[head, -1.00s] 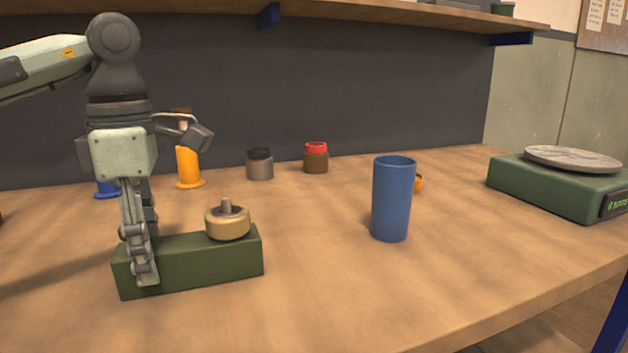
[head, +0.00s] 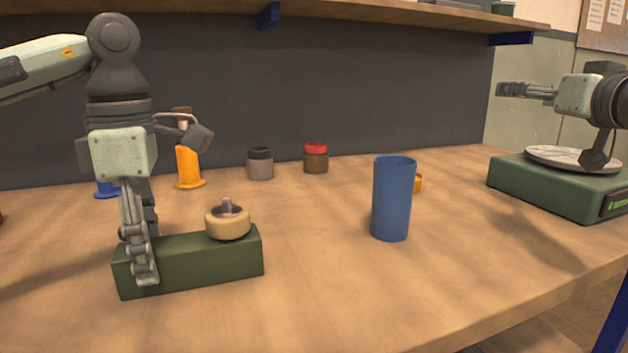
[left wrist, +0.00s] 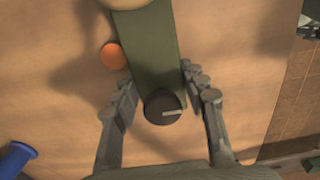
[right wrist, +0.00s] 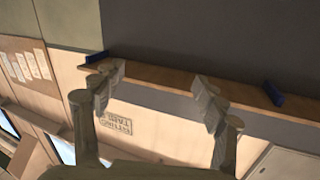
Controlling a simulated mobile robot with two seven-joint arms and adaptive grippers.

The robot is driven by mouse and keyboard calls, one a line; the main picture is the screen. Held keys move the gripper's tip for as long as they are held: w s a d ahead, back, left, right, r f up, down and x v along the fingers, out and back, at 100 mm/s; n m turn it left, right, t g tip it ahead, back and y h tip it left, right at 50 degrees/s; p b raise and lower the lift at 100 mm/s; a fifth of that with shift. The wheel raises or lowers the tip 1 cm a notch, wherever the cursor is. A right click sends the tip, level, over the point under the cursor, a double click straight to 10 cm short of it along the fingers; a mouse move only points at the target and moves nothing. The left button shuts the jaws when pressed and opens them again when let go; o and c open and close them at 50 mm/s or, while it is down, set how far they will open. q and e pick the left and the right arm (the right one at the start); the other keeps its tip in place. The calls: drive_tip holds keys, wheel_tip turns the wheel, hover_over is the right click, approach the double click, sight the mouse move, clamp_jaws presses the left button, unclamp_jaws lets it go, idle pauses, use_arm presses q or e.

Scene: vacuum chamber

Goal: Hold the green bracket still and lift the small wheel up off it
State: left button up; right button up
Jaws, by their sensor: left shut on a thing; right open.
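The green bracket (head: 205,262) is a long block lying on the bench at the left of the head view. The small wheel (head: 228,222), tan with a grey stub on top, sits on its right end. In the left wrist view the bracket (left wrist: 150,50) runs between my fingers, and the wheel (left wrist: 125,3) is cut off at the top edge. My left gripper (head: 143,262) is shut across the bracket's left end, apart from the wheel. My right gripper (head: 512,90) is open and empty, high above the scale at the right, far from the wheel.
A blue cup (head: 391,200) stands right of the bracket. Behind are an orange stand (head: 188,168), a black-lidded grey jar (head: 260,165) and a red-lidded brown jar (head: 316,160). A green scale (head: 545,188) is at the right. A shelf (head: 380,12) overhangs the back.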

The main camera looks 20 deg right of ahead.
drive_tip(key=w+a+r+n+y, duration=0.2)
drive_tip(key=w+a+r+n, duration=0.2)
drive_tip(key=a+r+n, duration=0.25)
drive_tip(key=n+g+y, duration=1.2)
drive_tip(key=y, duration=0.4)
approach(238, 210)
drive_tip(key=x, duration=1.1)
drive_tip(key=shift+w+a+f, duration=0.1)
drive_tip(key=shift+a+f, duration=0.05)
drive_tip(key=shift+a, duration=0.25)
drive_tip(key=shift+c, duration=0.6)
